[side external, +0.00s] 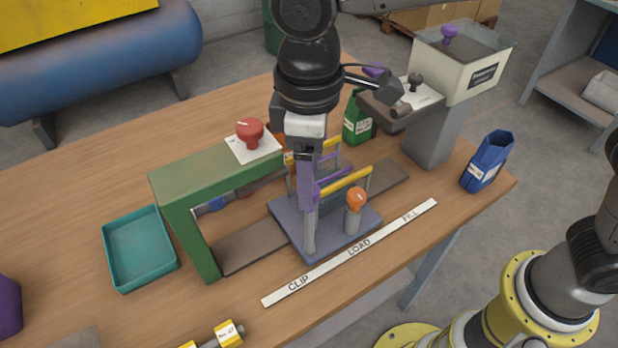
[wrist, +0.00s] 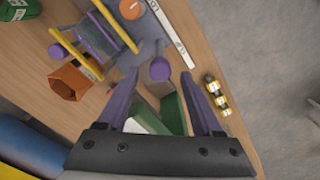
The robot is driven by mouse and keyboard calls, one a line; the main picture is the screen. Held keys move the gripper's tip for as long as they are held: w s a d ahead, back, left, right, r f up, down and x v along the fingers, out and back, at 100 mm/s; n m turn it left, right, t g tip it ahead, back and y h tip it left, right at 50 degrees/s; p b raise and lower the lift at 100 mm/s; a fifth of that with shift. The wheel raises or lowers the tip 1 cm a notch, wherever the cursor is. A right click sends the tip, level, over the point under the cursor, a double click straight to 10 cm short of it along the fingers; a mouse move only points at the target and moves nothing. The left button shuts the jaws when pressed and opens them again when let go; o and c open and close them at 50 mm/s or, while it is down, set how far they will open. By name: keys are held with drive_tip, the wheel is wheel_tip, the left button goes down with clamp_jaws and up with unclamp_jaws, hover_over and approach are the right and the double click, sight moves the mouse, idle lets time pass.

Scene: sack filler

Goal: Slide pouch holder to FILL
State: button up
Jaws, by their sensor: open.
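The pouch holder is a blue-grey sled (side external: 343,228) with yellow-topped rails and an orange knob (side external: 356,200) on a short post. It sits on a dark track beside the word LOAD on the white label strip (side external: 350,252); FILL is at the strip's right end. The sled (wrist: 150,50) and knob (wrist: 131,9) also show at the top of the wrist view. My gripper (side external: 309,198) is open, pointing down over the sled's left part, left of the knob. In the wrist view, my gripper (wrist: 160,84) has nothing between its fingertips; a purple round-topped post (wrist: 160,68) appears just beyond them.
A green arch (side external: 205,185) with a red knob (side external: 250,131) spans the track at left. A grey filler stand (side external: 435,135) is at the right end.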

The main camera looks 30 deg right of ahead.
drive_tip(key=shift+f, duration=0.9)
drive_tip(key=shift+c, duration=0.2)
clamp_jaws()
drive_tip(key=shift+r, duration=0.1)
idle(0.6)
